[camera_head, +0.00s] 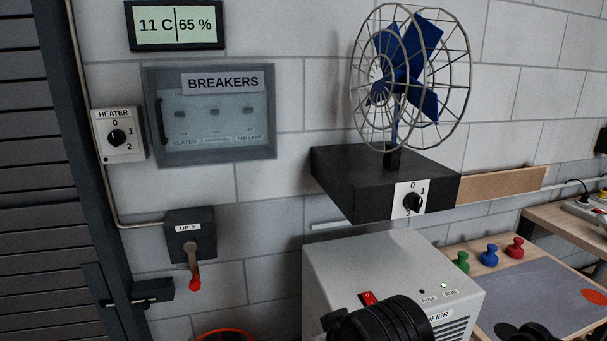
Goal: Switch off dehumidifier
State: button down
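The dehumidifier (335,262) is a pale grey box at the bottom centre, below the fan. A red rocker switch (368,299) is on its top near the front; which way it is tipped is too small to tell. My gripper's fingertips do not show.
A breaker box (215,150) with a see-through cover, a heater dial (117,138) and a lever (193,270) are on the left wall. A caged fan (410,80) stands on a black box (345,180). Green, blue and red pegs (489,256) stand on a bench at right.

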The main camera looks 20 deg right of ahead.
aim_at(369, 298)
jog(key=z, duration=1)
